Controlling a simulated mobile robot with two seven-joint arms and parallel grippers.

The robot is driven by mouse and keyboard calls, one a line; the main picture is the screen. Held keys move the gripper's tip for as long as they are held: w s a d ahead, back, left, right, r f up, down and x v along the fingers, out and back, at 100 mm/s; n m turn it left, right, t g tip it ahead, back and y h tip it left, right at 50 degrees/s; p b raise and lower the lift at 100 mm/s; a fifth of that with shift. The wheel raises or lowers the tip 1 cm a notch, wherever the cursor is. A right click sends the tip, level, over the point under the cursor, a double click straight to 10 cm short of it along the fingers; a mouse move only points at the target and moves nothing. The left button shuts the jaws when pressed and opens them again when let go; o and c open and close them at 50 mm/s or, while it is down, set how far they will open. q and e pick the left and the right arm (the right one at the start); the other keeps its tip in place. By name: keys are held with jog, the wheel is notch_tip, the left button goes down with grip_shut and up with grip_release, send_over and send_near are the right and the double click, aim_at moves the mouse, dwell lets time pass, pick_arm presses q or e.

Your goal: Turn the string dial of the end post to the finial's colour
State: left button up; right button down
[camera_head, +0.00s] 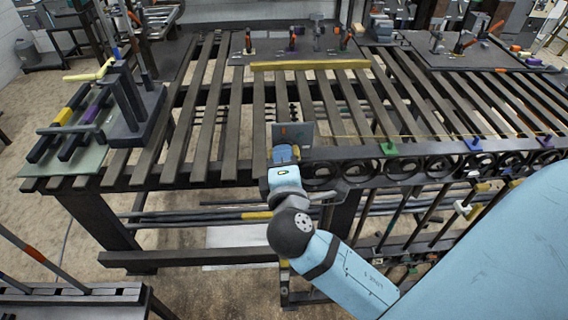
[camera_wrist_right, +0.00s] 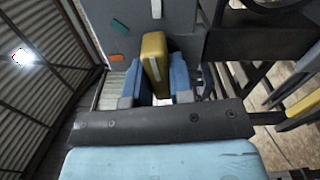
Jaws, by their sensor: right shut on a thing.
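My right gripper (camera_head: 285,154) is at the near edge of the slatted bench, in front of an upright grey plate (camera_head: 293,134). In the right wrist view the two blue fingers of my right gripper (camera_wrist_right: 165,84) are shut on a yellow block (camera_wrist_right: 156,55) with a white stripe. The block stands against the grey plate (camera_wrist_right: 105,15), which carries a teal patch (camera_wrist_right: 120,27) and an orange patch (camera_wrist_right: 116,57). I cannot make out a finial for certain. My left gripper is not in view.
A thin yellow string (camera_head: 350,137) runs right from the plate, past green (camera_head: 390,149), blue (camera_head: 473,145) and purple (camera_head: 546,142) clips. Dark scroll rings (camera_head: 362,172) line the bench's near edge. A yellow bar (camera_head: 310,65) lies across the slats.

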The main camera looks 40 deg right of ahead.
jog(key=shift+m+b, duration=0.35)
jog(key=shift+m, duration=0.35)
jog(key=shift+r, duration=0.1)
jog(key=c, duration=1)
grip_release()
jog(key=shift+w, duration=0.1)
